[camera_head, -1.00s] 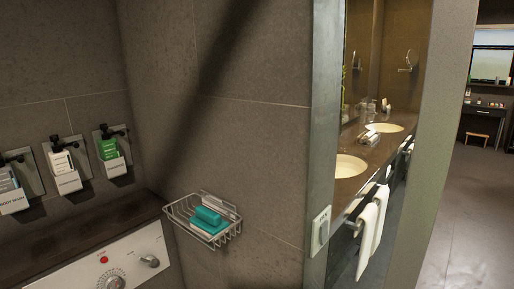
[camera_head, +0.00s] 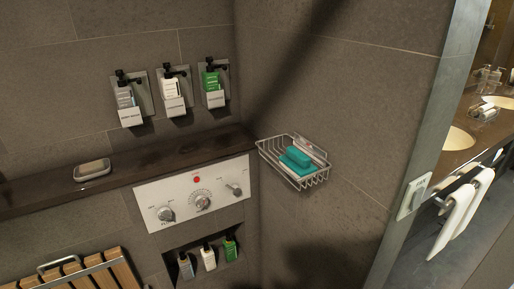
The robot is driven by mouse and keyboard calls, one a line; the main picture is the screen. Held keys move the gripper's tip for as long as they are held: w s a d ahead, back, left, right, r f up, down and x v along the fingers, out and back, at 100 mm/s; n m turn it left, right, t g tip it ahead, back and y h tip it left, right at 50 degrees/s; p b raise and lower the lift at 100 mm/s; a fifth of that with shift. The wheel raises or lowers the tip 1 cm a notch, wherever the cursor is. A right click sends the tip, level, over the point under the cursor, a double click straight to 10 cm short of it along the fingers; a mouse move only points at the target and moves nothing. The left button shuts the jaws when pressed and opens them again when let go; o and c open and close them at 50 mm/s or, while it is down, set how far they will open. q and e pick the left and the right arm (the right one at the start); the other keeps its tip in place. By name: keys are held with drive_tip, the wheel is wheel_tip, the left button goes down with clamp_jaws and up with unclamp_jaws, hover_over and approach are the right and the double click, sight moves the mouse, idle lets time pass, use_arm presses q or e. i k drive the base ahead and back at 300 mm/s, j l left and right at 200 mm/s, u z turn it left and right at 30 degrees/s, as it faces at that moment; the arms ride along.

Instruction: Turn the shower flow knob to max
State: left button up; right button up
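A white shower control panel (camera_head: 222,210) is set in the tiled wall below a dark ledge in the head view. It carries a round knob at its left (camera_head: 166,214), a larger dial in the middle (camera_head: 202,202) and a small lever-like control at its right (camera_head: 236,190). A red dot sits above the middle dial. The lettering is too small to read, so I cannot tell which one is the flow knob. Neither of my grippers is in view.
A wire basket (camera_head: 318,178) with a teal item (camera_head: 296,157) juts from the wall right of the panel. Several bottles stand in a niche (camera_head: 210,245) below. A wooden slatted seat (camera_head: 95,275) is at lower left. A soap dish (camera_head: 92,170) rests on the ledge (camera_head: 140,174).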

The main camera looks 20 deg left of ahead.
sight(165, 214)
drive_tip(key=u, duration=1.45)
